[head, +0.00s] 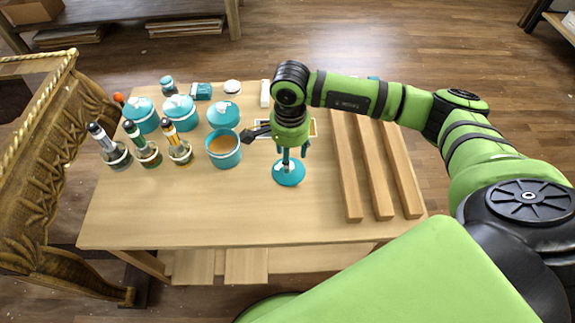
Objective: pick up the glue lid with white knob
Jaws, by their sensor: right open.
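A round teal glue lid (288,178) lies flat on the table, right of the open glue pot. Its knob is mostly hidden between my fingers. My right gripper (290,157) points down directly over the lid, its open fingers on either side of the knob area. I cannot tell whether they touch it. The open teal glue pot (224,158) holds amber glue. Several other teal pots (141,115) behind it wear lids with white knobs. My left gripper is not in view.
Bottles in dark, green and yellow (179,146) stand at the left. Long wooden bars (376,170) lie at the right. Small teal and white items (201,91) sit at the back. A gilt carved console (40,170) borders the table's left. The front of the tabletop (230,220) is clear.

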